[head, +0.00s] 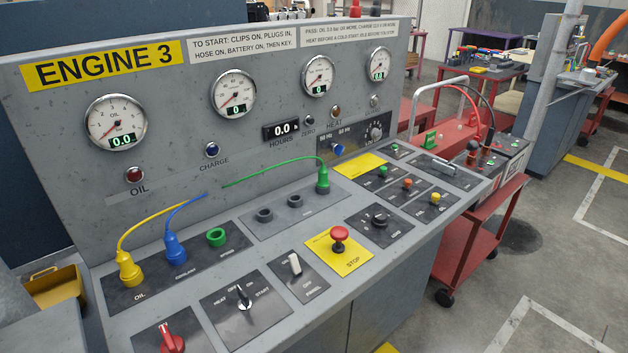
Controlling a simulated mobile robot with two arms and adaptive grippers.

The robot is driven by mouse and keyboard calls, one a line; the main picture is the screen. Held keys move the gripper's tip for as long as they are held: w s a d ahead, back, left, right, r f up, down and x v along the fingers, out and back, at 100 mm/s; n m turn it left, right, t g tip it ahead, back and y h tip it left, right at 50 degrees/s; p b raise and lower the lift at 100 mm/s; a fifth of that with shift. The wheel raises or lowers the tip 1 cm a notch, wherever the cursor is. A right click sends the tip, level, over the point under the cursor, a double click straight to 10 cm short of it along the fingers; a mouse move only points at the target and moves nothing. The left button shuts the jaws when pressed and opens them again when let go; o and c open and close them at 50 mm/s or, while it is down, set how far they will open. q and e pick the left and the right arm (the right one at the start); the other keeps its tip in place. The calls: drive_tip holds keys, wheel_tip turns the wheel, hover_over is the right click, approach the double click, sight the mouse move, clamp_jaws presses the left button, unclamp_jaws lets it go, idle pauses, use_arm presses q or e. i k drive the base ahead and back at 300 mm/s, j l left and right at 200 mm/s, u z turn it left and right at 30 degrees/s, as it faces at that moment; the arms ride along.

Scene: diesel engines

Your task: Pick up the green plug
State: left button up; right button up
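The green plug (322,181) stands upright at the right end of a dark grey socket plate (290,214) on the sloping console. Its green cable arches up and to the left, ending loose against the panel face. Two dark sockets to its left on that plate are empty. A green-ringed socket (216,237) on the left plate is open and empty. Beside it stand a blue plug (175,248) and a yellow plug (130,269), each with its own cable. Neither of my grippers is in view.
A red stop button (339,235) on a yellow plate, a black-and-white key switch (243,297) and a red rotary handle (171,339) stand up in front of the plugs. A red trolley (468,240) with a battery stands at the right. The gauge panel rises behind.

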sight(323, 183)
drive_tip(key=i+l+u, duration=0.1)
drive_tip(key=u, duration=0.3)
drive_tip(key=i+l+u, duration=0.1)
drive_tip(key=l+u, duration=0.5)
drive_tip(key=u, duration=0.15)
